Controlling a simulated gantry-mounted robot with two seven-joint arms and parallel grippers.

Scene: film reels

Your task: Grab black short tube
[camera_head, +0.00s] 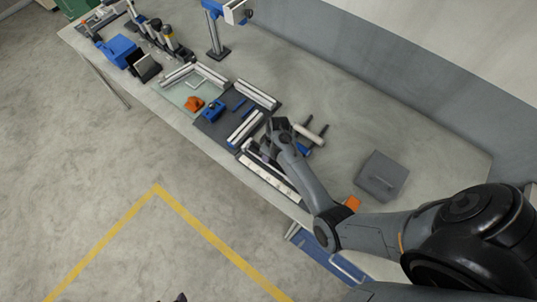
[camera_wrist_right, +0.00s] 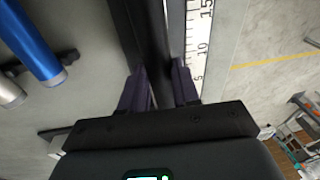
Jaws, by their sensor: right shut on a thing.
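A black tube-like piece (camera_wrist_right: 153,40) runs up the right wrist view between the fingers of my right gripper (camera_wrist_right: 160,78). The gripper is shut on it, with one finger on each side. The far end of the piece runs out of the top of the picture, so I cannot tell its length. In the head view my right gripper (camera_head: 265,152) is low over the bench by the ruler strip, and the arm hides most of the held piece. My left gripper does not show clearly.
A ruler strip (camera_wrist_right: 202,45) lies just right of the held piece. A blue tube (camera_wrist_right: 32,42) lies to the left. The bench's back right is clear.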

